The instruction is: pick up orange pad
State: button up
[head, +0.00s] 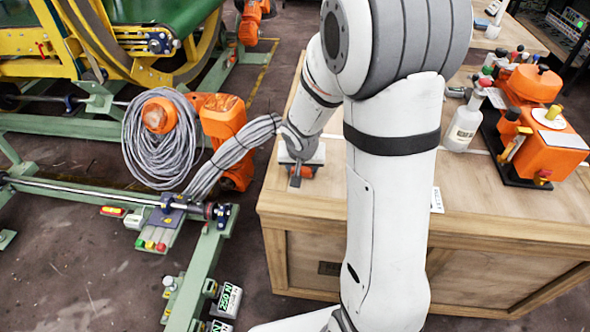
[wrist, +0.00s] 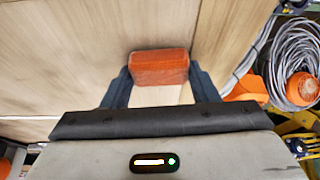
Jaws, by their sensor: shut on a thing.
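The orange pad (wrist: 158,68) is a small block that shows in the wrist view between the two dark fingers of my gripper (wrist: 159,78). The fingers are shut on it from both sides. Wooden boards show behind the pad. In the head view my gripper (head: 296,176) points down at the left side of the wooden crate top (head: 480,220), and the pad is hard to make out there. I cannot tell whether the pad touches the wood.
An orange machine (head: 545,140) on a black base and a white bottle (head: 463,124) stand on the crate's right side. Coiled grey cable (head: 160,145) and a green frame (head: 215,255) are left of the crate. The crate's front top is mostly clear.

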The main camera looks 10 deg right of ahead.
aim_at(302, 168)
notch_tip(302, 168, up, 10)
jog(key=p, duration=0.3)
